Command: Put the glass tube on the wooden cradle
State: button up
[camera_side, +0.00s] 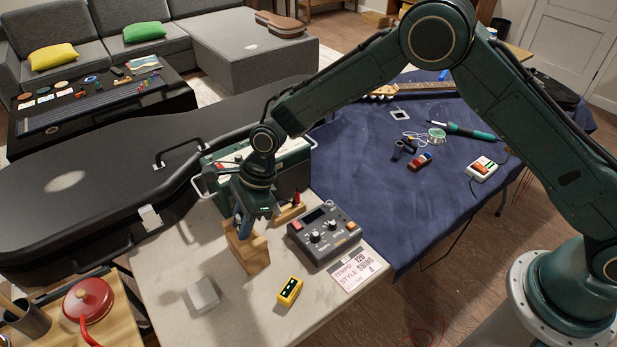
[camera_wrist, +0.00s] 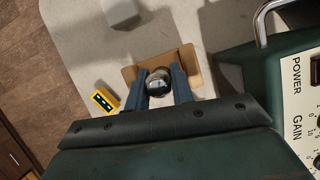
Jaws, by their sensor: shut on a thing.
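The wooden cradle (camera_side: 252,256) is a light-brown block standing on the pale tabletop, directly below my gripper (camera_side: 244,222) in the side view. In the wrist view the cradle (camera_wrist: 188,58) shows as a tan shape behind the fingers. My gripper (camera_wrist: 159,86) points down and is shut on the glass tube (camera_wrist: 158,80), which shows there as a round, shiny grey end between the blue-grey fingers. In the side view the fingers hide the tube. I cannot tell whether the tube touches the cradle.
A green amplifier (camera_side: 290,165) stands close behind my gripper. A grey control box (camera_side: 323,234) sits to the right, a yellow pedal (camera_side: 290,291) in front, and a pale block (camera_side: 203,295) at front left. A black guitar case (camera_side: 70,190) lies behind at left.

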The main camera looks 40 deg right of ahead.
jog(key=shift+f, duration=0.1)
jog(key=o, duration=0.5)
jog(key=shift+v, duration=6.15)
